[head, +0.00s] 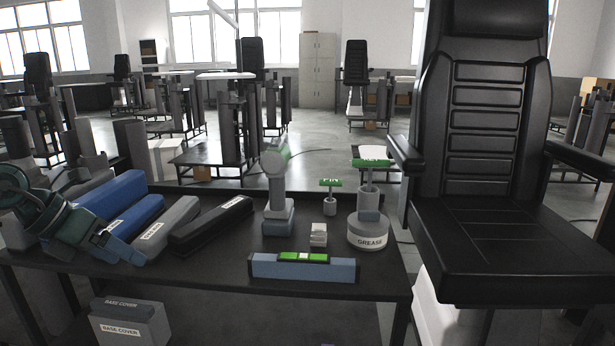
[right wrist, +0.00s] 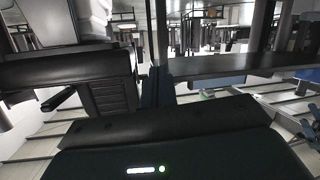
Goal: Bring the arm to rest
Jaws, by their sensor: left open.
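My left gripper (head: 112,242) comes in from the left in the head view, low over the left end of the dark workbench (head: 215,285). Its jaws are open beside the blue and grey column covers. I cannot tell whether it touches them. A blue cover (head: 125,212), a grey cover (head: 168,228) and a black cover (head: 212,225) lie side by side on the bench.
On the bench stand a grey column tool (head: 277,190), a green-topped pin (head: 330,195), a grease tin (head: 367,235) and a blue-grey block (head: 303,267). A black chair (head: 490,200) stands at the right. Base cover boxes (head: 130,322) sit below the bench.

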